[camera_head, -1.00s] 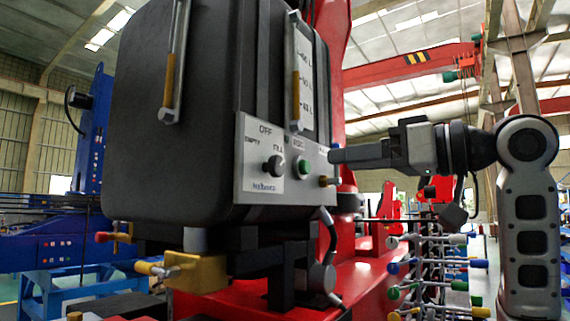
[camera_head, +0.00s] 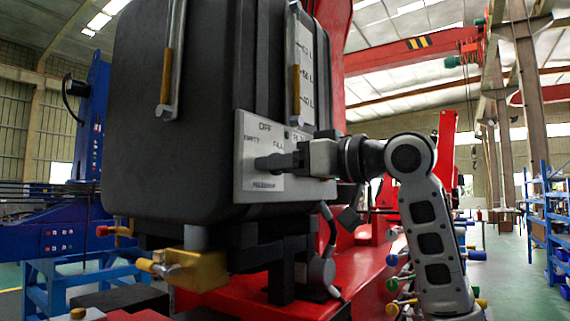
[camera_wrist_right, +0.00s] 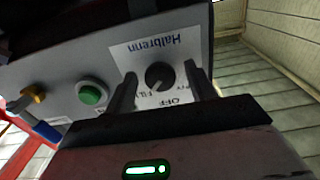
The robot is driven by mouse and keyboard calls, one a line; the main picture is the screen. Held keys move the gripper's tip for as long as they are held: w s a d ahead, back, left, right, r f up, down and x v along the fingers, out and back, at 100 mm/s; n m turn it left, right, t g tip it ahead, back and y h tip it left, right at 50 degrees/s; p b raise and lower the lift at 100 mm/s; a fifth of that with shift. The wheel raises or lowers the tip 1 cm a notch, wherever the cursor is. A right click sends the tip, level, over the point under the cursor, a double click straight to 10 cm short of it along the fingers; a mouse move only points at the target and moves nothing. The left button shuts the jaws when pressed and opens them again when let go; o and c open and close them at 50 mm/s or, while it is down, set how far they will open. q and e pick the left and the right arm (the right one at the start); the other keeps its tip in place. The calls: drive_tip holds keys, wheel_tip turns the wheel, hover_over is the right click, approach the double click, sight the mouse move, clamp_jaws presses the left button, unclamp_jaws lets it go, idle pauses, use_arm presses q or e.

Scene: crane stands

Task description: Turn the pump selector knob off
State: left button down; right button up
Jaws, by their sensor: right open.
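The pump selector knob (camera_wrist_right: 158,76) is a round black knob on a pale panel (camera_head: 306,189). In the right wrist view, which shows the panel upside down, its light pointer mark seems to face the FILL label. The labels OFF, EMPTY and FILL stand around it. My right gripper (camera_head: 268,163) is at the panel, and in the head view it largely hides the knob. In the wrist view the right gripper (camera_wrist_right: 160,72) is open, one finger on each side of the knob, with gaps showing. My left gripper is not in view.
The panel is on a large black tank (camera_head: 180,120). A yellow valve block (camera_head: 205,270) and a red frame (camera_head: 245,304) are below. Coloured levers stand near my right arm.

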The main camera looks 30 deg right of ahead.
drive_tip(key=c, duration=1)
drive_tip(key=shift+o, duration=0.2)
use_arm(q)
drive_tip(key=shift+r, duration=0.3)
use_arm(e)
drive_tip(key=shift+n, duration=0.4)
use_arm(q)
drive_tip(key=p, duration=0.2)
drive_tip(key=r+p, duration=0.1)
drive_tip(key=p, duration=0.1)
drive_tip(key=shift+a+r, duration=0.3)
use_arm(e)
drive_tip(key=n, duration=0.8)
drive_tip(key=shift+d, duration=0.1)
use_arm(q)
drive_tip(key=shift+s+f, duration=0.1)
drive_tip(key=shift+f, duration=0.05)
use_arm(e)
drive_tip(key=o, duration=1)
drive_tip(key=shift+c, duration=0.2)
